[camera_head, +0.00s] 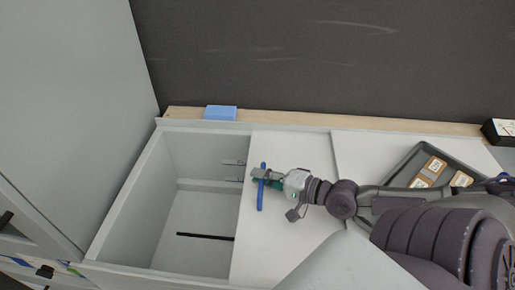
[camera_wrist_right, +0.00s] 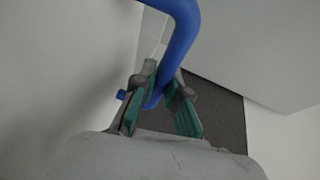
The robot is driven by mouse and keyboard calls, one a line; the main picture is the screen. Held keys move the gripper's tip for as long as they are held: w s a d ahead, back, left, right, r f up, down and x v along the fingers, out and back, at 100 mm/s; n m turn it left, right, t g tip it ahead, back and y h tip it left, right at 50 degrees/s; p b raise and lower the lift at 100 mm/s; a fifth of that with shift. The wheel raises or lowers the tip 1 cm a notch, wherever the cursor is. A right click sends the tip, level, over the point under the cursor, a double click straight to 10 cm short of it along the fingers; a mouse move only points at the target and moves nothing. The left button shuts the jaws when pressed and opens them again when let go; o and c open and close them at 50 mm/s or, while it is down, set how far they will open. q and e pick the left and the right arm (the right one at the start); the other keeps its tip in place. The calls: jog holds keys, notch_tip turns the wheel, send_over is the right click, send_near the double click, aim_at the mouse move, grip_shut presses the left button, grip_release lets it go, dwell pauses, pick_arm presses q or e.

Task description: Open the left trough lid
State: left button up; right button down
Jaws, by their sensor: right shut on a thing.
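The left trough (camera_head: 208,218) is a pale grey box, uncovered at the left, so its inside wall and floor show. A white lid panel (camera_head: 285,152) lies just right of this opening, with a blue bar handle (camera_head: 261,195) near its left edge. My right gripper (camera_head: 264,177) is shut on the blue handle, reaching in from the right. In the right wrist view, the blue handle (camera_wrist_right: 180,40) passes between the green-padded fingers (camera_wrist_right: 160,100). The left gripper is not in view.
A second white panel (camera_head: 365,150) adjoins on the right, with a dark tray (camera_head: 410,165) of brown boxes on it. A blue block (camera_head: 220,112) sits on the wooden ledge behind. A tall grey cabinet (camera_head: 70,110) stands at the left, and a dark wall (camera_head: 320,65) at the back.

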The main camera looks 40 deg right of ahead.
jog(key=c, duration=1.2)
grip_release()
